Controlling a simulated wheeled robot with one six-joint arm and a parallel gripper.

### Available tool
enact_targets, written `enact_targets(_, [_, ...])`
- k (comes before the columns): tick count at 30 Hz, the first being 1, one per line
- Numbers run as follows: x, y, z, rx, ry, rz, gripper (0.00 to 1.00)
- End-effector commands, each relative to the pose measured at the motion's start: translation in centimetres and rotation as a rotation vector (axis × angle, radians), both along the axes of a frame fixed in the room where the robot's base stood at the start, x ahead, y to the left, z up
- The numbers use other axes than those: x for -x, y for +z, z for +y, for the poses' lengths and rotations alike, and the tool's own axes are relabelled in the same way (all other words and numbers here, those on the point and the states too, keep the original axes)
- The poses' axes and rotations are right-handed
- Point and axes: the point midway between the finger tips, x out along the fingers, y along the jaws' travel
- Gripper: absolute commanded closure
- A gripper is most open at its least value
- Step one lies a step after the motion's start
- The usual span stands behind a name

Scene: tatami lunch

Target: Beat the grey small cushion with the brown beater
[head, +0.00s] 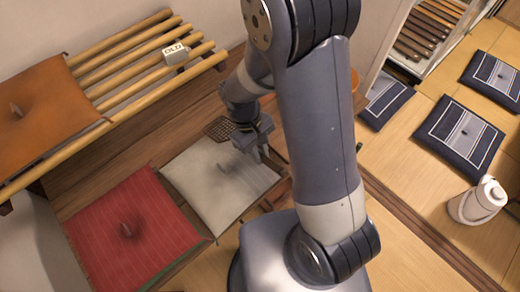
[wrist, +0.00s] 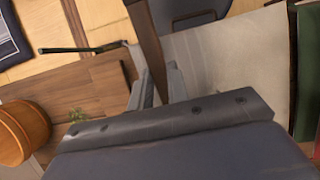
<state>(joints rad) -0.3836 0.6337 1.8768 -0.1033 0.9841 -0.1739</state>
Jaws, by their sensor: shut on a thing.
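The grey small cushion (head: 205,195) lies flat beside the red cushion in the head view, with a dark smudge near its middle. Its pale surface also shows at the right of the wrist view (wrist: 235,60). My gripper (head: 256,152) is low over the cushion's far right side. In the wrist view its fingers (wrist: 158,88) are shut on a brown bar, the beater's handle (wrist: 146,38). A brown lattice, seemingly the beater's head (head: 217,129), shows at the cushion's far edge. I cannot tell whether it touches the cushion. My arm hides part of the cushion's right side.
A red cushion (head: 130,232) lies left of the grey one. An orange cushion (head: 40,103) lies on a bamboo rack (head: 140,50) with a tag reading OLD (head: 175,52). Dark striped cushions (head: 460,138) and a white canister (head: 478,202) stand right. A wooden tub (wrist: 22,133) is at wrist-view left.

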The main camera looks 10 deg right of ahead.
Motion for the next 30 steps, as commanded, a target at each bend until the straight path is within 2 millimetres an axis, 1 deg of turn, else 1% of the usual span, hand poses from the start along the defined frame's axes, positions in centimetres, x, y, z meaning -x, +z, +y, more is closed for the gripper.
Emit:
enact_targets(1, [0.0, 0.8, 0.0, -0.001, 0.000, -0.001, 1.00])
enact_targets(5, [-0.1, 2.9, 0.0, 0.000, 0.000, -0.002, 1.00])
enact_targets(12, [-0.1, 7.4, 0.0, -0.001, 0.000, -0.002, 1.00])
enact_targets(15, [-0.1, 8.7, 0.0, 0.000, 0.000, -0.002, 1.00])
enact_targets(17, [-0.1, 9.0, 0.0, -0.001, 0.000, -0.002, 1.00])
enact_targets(25, [-0.1, 8.6, 0.0, -0.001, 0.000, -0.001, 1.00])
enact_targets(28, [0.0, 7.3, 0.0, 0.000, 0.000, 0.000, 1.00])
enact_targets(30, [0.0, 5.8, 0.0, 0.001, 0.000, 0.001, 1.00])
